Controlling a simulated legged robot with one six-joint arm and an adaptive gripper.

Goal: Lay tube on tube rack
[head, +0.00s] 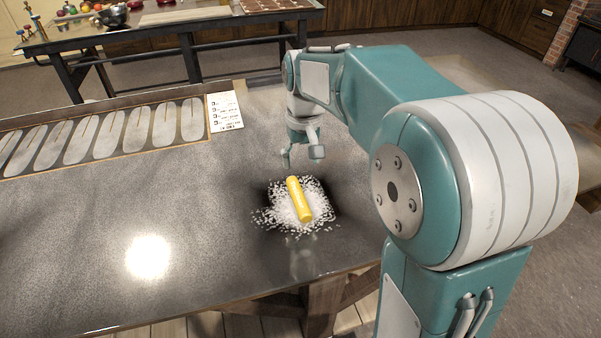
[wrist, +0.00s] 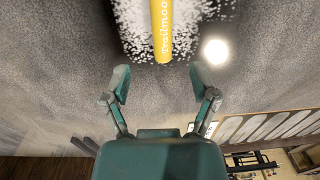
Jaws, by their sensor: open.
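A yellow tube (head: 299,199) with white lettering lies on a pile of white granules (head: 281,205) on the grey table. It also shows at the top of the wrist view (wrist: 161,28), cut off by the frame edge. My gripper (head: 301,156) is just beyond the tube's far end, above the table, with nothing between its fingers. In the wrist view the two fingers (wrist: 161,82) are spread apart, with the tube's end ahead of the gap. A rack-like board with several pale oval slots (head: 107,136) lies at the table's left back; I take it for the tube rack.
A white printed card (head: 225,111) lies at the right end of the slotted board. The grey tabletop (head: 120,215) between board and granules is clear. Another table (head: 160,40) with small items stands behind.

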